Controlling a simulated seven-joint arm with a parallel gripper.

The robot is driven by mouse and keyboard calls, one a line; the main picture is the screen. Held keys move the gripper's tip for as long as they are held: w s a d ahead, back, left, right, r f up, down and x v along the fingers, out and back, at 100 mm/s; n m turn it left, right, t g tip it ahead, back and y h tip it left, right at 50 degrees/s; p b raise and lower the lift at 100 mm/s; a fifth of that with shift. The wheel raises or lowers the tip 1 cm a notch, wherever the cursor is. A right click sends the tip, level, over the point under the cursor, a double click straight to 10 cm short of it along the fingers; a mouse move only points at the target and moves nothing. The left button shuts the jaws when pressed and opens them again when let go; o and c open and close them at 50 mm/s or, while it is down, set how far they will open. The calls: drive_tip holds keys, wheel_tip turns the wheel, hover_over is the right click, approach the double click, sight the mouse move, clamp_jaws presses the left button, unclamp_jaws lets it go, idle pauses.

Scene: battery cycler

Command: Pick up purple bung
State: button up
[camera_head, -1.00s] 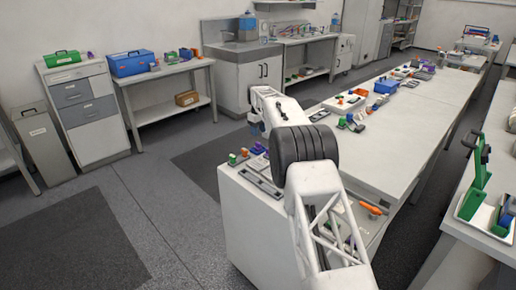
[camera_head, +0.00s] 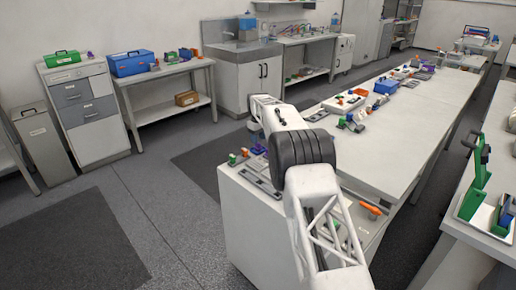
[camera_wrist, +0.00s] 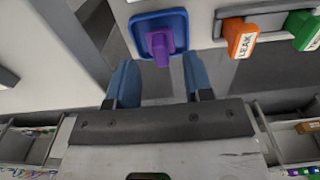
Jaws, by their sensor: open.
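The bung is roughly in line with the gap between the fingers and apart from both. In the head view a small purple item (camera_head: 257,149) shows beside my arm on the near bench, but I cannot tell whether it is the bung. My fingers are not clear in that view.
In the wrist view an orange block marked LEAK (camera_wrist: 240,38) and a green block (camera_wrist: 302,30) stand right of the bung. In the head view a small green item (camera_head: 232,159) sits on the near white bench (camera_head: 245,215). Open floor lies left of that bench.

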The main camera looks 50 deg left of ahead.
sight(258, 147)
drive_tip(key=shift+a+f, duration=0.1)
drive_tip(key=shift+f, duration=1.7)
drive_tip(key=c, duration=0.7)
